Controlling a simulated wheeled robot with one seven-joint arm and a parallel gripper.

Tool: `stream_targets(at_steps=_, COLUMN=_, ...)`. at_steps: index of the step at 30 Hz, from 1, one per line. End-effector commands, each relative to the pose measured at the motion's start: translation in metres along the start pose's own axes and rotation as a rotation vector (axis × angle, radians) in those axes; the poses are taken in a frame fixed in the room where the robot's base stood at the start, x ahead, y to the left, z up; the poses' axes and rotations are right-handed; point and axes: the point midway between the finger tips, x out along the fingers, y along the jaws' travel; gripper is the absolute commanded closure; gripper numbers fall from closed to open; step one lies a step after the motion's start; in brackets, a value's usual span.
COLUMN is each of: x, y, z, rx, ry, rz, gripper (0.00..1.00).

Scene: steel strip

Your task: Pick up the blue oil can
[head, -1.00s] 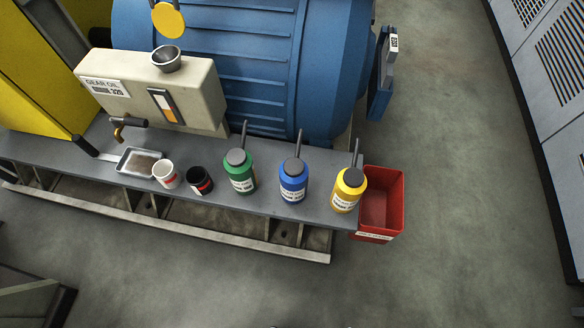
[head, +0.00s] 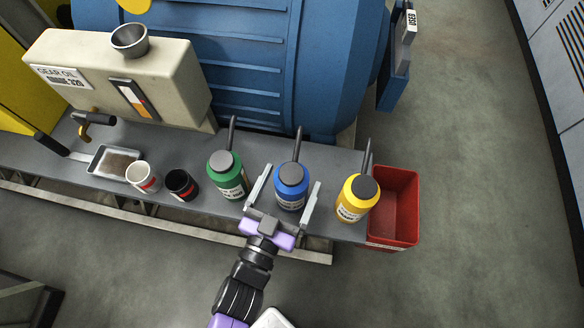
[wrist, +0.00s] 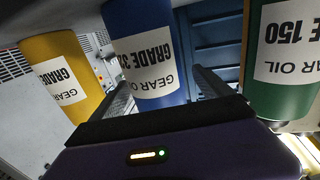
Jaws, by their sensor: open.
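The blue oil can (head: 291,184) stands upright on the grey steel strip (head: 250,206), between the green can and the yellow can. It has a dark lid, a thin spout pointing up and a white label. My gripper (head: 287,185) is open, with one finger on each side of the blue can. In the wrist view the blue can (wrist: 144,40) stands between the two fingers (wrist: 165,90), its label reading gear oil. I cannot tell whether the fingers touch it.
The green can (head: 228,176) stands close left of my gripper, the yellow can (head: 354,200) close right. A black cup (head: 181,185), a white cup (head: 143,177) and a metal tray (head: 116,162) sit further left. A red bin (head: 399,205) is at the right end. The blue machine (head: 300,60) rises behind.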

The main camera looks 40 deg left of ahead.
Motion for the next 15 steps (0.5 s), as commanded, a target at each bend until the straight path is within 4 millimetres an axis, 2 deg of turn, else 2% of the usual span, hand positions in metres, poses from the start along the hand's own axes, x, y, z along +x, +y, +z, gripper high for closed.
stream_targets(at_steps=1, x=0.010, y=0.004, z=-0.002, rx=-0.002, ry=0.002, rz=0.004, gripper=0.10)
stream_targets(at_steps=6, x=0.031, y=0.004, z=-0.002, rx=-0.001, ry=0.000, rz=0.003, gripper=0.10)
stream_targets(at_steps=15, x=0.037, y=0.004, z=-0.002, rx=0.000, ry=-0.001, rz=0.001, gripper=0.10)
